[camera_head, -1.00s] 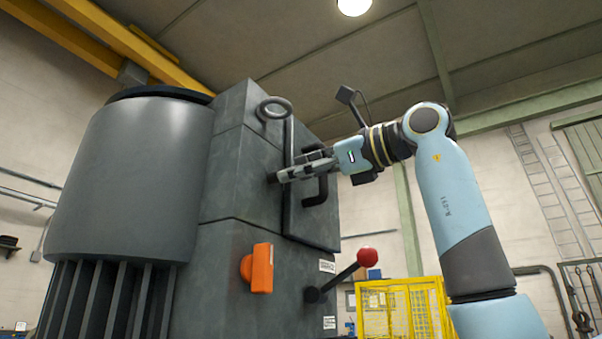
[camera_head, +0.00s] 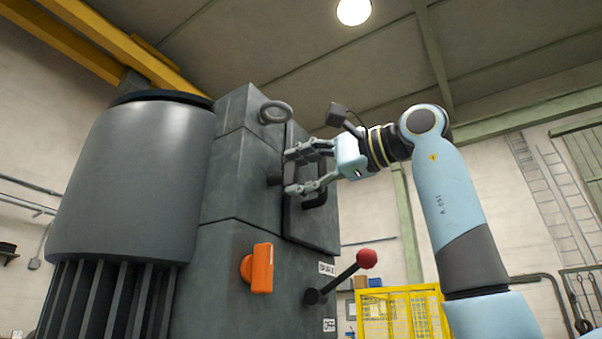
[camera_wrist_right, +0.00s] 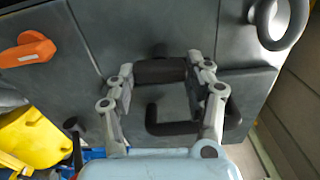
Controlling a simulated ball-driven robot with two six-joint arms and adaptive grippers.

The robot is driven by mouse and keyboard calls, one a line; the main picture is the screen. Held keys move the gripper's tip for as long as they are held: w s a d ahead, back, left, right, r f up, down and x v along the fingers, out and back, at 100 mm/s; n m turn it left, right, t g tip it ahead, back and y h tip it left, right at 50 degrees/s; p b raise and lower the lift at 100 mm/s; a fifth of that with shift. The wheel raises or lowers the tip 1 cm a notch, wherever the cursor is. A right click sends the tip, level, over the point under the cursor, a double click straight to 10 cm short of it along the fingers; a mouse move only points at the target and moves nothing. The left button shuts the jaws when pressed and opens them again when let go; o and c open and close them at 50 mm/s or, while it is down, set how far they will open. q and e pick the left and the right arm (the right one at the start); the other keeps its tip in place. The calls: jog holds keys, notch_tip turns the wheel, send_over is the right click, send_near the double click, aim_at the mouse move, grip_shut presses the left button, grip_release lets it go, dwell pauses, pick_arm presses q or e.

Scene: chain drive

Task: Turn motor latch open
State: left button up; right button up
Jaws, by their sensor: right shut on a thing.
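The motor latch, a dark bar (camera_wrist_right: 160,70), lies between the fingers of my right gripper (camera_wrist_right: 158,74) in the right wrist view, against the dark grey housing. Each end of the bar meets a fingertip, so the gripper is shut on it with its fingers wide apart. In the head view my right gripper (camera_head: 288,172) is at the housing (camera_head: 240,175), one finger above the other. Most of the latch is hidden behind the fingers there. My left gripper is not in view.
A black bracket handle (camera_wrist_right: 180,128) sits close to the fingers. A ring (camera_head: 276,111) is above, an orange handle (camera_head: 262,268) below left, and a red-knobbed lever (camera_head: 367,258) below right. A large grey motor cylinder (camera_head: 130,180) stands left. A yellow cage (camera_head: 400,310) is behind.

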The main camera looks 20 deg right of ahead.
jog(key=shift+n, duration=0.5)
jog(key=o, duration=1.2)
jog(key=shift+v, duration=6)
